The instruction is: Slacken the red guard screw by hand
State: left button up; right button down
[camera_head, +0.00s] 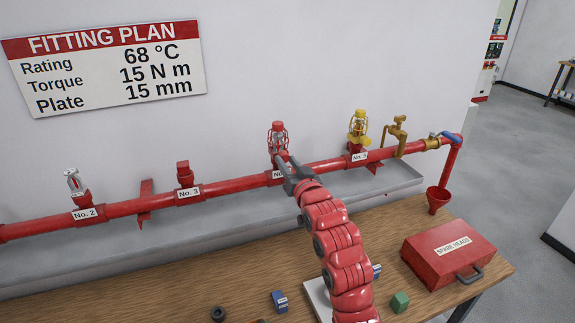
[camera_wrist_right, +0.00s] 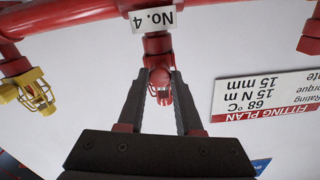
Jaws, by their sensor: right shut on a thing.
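The red guard (camera_head: 278,133) is a cage around the sprinkler head standing upright at No. 4 on the red pipe. In the right wrist view, which is upside down, the guard (camera_wrist_right: 162,97) hangs below the No. 4 label. The red guard screw (camera_wrist_right: 160,77) shows as a round red knob on the guard's near side. My right gripper (camera_head: 286,168) reaches the fitting from the front. In the right wrist view its dark fingers (camera_wrist_right: 158,78) are on both sides of the screw, shut on it. The screw is hidden in the head view. My left gripper is not in view.
The red pipe (camera_head: 235,186) runs along the wall above a grey trough (camera_head: 225,214). No. 5 carries a yellow caged head (camera_head: 358,127); No. 2 has a bare head (camera_head: 74,182). A red spare-heads box (camera_head: 448,255) and small blocks lie on the wooden bench (camera_head: 160,285).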

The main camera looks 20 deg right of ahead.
jog(key=n+b, duration=0.4)
jog(key=b, duration=0.2)
jog(key=n+b, duration=0.4)
jog(key=b, duration=0.2)
jog(key=shift+f+n, duration=0.2)
jog(key=shift+n, duration=0.1)
jog(key=shift+n+b, duration=0.45)
jog(key=shift+n, duration=0.55)
jog(key=shift+d+r+n, duration=0.1)
jog(key=shift+r+n, duration=0.05)
jog(key=shift+n, duration=2.55)
jog(key=shift+r, duration=0.1)
jog(key=c, duration=0.6)
grip_release()
jog(key=shift+o, duration=0.2)
